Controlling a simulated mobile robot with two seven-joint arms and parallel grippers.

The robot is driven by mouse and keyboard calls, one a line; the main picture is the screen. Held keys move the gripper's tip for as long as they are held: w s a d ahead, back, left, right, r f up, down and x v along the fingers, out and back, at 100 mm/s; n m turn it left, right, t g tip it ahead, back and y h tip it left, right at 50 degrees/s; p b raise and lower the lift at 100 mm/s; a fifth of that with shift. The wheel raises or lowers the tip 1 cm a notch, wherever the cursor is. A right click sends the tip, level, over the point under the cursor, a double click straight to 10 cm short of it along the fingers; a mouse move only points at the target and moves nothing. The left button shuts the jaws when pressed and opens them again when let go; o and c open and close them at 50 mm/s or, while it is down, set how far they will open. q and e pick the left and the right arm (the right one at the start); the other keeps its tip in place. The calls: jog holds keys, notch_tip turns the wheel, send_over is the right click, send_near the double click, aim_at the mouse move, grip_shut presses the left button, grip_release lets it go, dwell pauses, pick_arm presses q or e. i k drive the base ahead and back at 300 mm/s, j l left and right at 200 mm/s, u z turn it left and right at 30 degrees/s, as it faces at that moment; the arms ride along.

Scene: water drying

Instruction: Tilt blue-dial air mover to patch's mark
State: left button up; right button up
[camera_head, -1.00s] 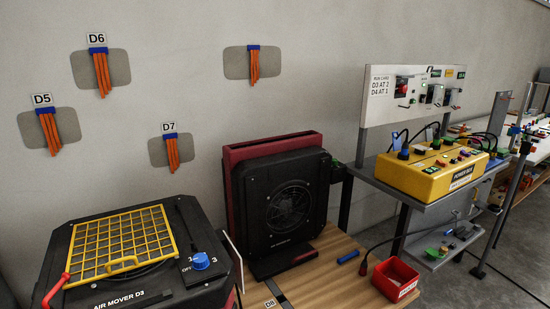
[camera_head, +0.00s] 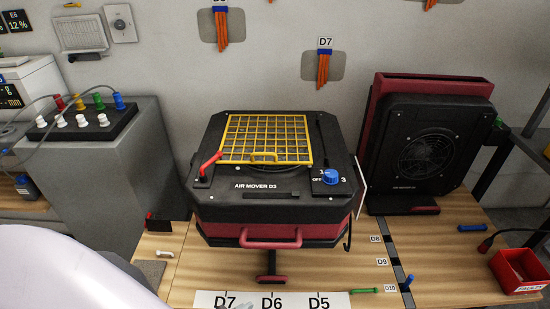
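The blue-dial air mover (camera_head: 262,196), labelled AIR MOVER D3, sits on the wooden bench in the middle of the head view. It has a black housing, a yellow grille (camera_head: 265,138) facing up, a blue dial (camera_head: 331,177), a red lever (camera_head: 207,166) at its left and a red front handle (camera_head: 271,239). A white strip (camera_head: 330,300) in front reads D7, D6, D5. On the wall, a grey patch (camera_head: 308,67) with orange strips (camera_head: 323,70) is labelled D7. Another patch (camera_head: 206,26) has a cut-off label. Neither gripper is in view.
A second red-and-black air mover (camera_head: 425,142) stands upright at right. A dark strip (camera_head: 393,252) with D8, D9 and D10 labels runs between them. A red bin (camera_head: 520,270) is far right. A grey cabinet (camera_head: 95,170) stands left. My white arm part covers the lower left.

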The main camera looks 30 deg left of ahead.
aim_at(263, 204)
jog(key=i+u, duration=0.15)
jog(key=u, duration=0.35)
jog(key=i+l+u, duration=0.15)
jog(key=u, duration=0.3)
